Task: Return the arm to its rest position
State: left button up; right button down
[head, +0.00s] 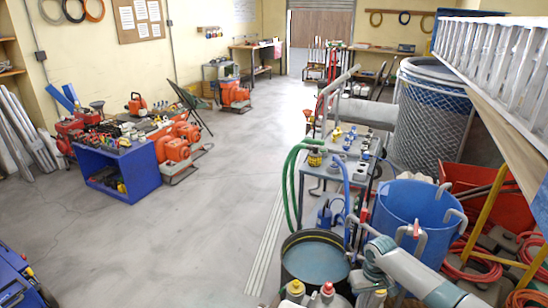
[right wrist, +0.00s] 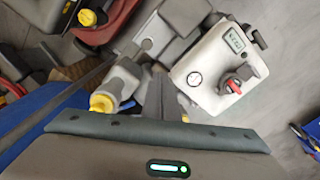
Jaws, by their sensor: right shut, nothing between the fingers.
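My right arm (head: 412,272) comes in at the lower right of the head view, bent beside a blue tub (head: 400,213). I cannot make out its fingers there. In the right wrist view my right gripper (right wrist: 148,70) appears shut and empty; its outline is hard to separate from the grey parts behind it. My left arm and left gripper are not in the head view.
A dark round tank of water (head: 314,262) stands at bottom centre, with green and blue hoses above it. A grey cart (head: 345,170) with small parts is behind. A red bin (head: 478,188) and ladder (head: 500,55) flank the right. The floor left of centre is clear.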

jog(key=s+a+f+n+t+y, duration=0.1)
jog(key=s+a+f+n, duration=0.15)
jog(key=s+a, duration=0.7)
jog(key=s+a+f+n+y, duration=0.1)
jog(key=s+a+f+y, duration=0.15)
jog(key=s+a, duration=0.7)
jog(key=s+d+r+m+t+h, duration=0.1)
jog(key=s+d+r, duration=0.2)
jog(key=s+d, duration=0.3)
jog(key=s+d+r+m+t+h, duration=0.1)
jog(key=s+d+r, duration=0.2)
jog(key=s, duration=0.5)
jog(key=s+d+r+m+t+h, duration=0.1)
jog(key=s+d+r+h, duration=0.15)
jog(key=s+d, duration=0.4)
jog(key=s+a+f+g+y+b, duration=0.1)
jog(key=s+f, duration=0.1)
jog(key=f, duration=1.4)
jog(key=s+a+f+g+b, duration=0.1)
jog(key=f, duration=1.5)
jog(key=s+d+f+g+b, duration=0.1)
jog(key=s+d+f+b, duration=0.1)
jog(key=s+f, duration=1.5)
jog(key=shift+s+d+f, duration=0.2)
jog(key=shift+d+f, duration=0.15)
jog(key=shift+d, duration=0.15)
